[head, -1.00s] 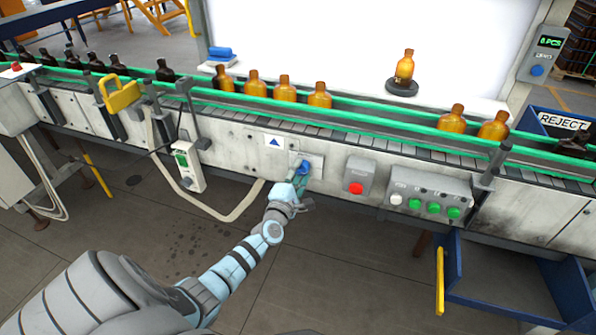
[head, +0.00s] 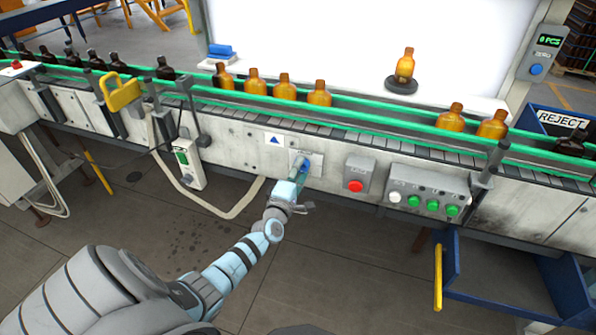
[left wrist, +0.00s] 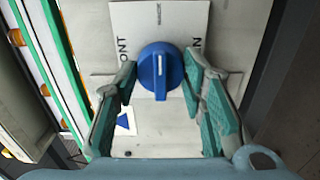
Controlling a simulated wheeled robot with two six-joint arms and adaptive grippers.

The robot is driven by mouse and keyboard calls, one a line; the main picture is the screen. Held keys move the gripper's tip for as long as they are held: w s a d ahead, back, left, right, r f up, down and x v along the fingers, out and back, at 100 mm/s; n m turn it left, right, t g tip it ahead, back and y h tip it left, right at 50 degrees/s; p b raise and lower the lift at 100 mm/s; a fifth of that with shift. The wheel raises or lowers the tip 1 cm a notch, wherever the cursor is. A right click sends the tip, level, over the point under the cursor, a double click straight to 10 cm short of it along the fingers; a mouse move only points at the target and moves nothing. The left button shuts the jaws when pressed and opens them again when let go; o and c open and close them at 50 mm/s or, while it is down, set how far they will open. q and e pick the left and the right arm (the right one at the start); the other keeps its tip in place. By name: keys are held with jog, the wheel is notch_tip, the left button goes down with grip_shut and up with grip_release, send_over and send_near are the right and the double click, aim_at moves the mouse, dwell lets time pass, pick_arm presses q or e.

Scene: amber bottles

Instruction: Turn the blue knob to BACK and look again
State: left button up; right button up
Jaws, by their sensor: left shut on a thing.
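The blue knob (left wrist: 153,82) sits on a light plate (left wrist: 160,22) on the conveyor's front panel. In the left wrist view its white line points up, toward a small marking too small to read. Letters "ONT" show left of it and "N" right, partly hidden by my fingers. My left gripper (left wrist: 160,78) is shut on the knob, one finger on each side. In the head view the left gripper (head: 302,172) covers most of the knob. An amber bottle (head: 405,66) stands upright on a dark round stand (head: 401,86) before a white lit panel (head: 300,35). My right gripper is not in view.
Right of the knob are a red button (head: 355,186) and a button box (head: 428,181) with white and green buttons. A cabled control box (head: 190,165) hangs at left. Amber and dark bottles stand on the green-railed conveyor (head: 375,115). A blue REJECT bin (head: 545,122) is at right.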

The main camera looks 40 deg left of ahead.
pick_arm(q)
jog(key=o, duration=1.2)
jog(key=v, duration=1.2)
